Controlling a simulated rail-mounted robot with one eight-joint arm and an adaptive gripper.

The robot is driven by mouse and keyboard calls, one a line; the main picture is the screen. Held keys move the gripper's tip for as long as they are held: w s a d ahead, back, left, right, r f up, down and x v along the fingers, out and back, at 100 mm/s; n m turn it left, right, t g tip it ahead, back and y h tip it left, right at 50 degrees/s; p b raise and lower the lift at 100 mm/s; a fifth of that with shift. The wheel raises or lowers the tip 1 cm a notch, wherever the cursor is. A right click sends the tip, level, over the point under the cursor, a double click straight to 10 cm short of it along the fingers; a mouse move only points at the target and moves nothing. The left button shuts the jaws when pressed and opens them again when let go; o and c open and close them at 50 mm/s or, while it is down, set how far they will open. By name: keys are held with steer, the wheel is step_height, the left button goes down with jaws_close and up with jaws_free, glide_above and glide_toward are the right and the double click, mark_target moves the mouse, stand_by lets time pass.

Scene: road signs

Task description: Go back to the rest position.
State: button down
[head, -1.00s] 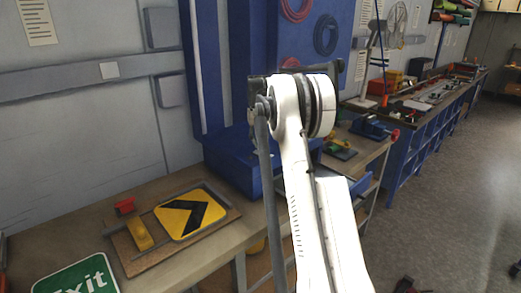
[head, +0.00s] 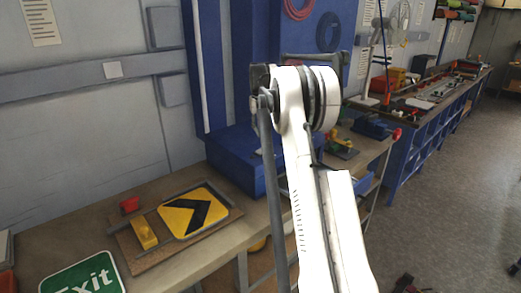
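Only my white arm shows, rising from the bottom of the head view to a joint in front of the blue cabinet. My gripper is not visible; it is out of view or hidden behind the arm. A yellow sign with a black chevron (head: 182,216) lies on a brown board (head: 152,259) on the workbench (head: 53,240). A green Exit sign (head: 87,277) lies at the bench's front left, partly cut off by the picture edge.
A yellow block (head: 144,233) is on the board and a red piece (head: 130,205) is near its back edge. A blue cabinet (head: 238,165) stands behind my arm. A long blue bench (head: 425,130) runs along the right. The floor (head: 450,185) at right looks mostly clear.

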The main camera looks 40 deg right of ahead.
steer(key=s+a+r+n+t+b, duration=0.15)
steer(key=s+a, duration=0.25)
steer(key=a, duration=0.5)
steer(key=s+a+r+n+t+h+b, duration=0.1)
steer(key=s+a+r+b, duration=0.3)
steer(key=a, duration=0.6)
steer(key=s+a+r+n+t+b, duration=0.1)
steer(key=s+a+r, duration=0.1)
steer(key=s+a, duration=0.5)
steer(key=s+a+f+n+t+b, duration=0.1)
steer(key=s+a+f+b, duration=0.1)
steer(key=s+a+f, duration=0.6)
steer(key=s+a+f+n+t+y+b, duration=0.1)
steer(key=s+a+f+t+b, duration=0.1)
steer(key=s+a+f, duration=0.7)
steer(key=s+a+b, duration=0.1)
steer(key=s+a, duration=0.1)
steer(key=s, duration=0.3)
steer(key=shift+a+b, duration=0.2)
steer(key=shift+b, duration=0.15)
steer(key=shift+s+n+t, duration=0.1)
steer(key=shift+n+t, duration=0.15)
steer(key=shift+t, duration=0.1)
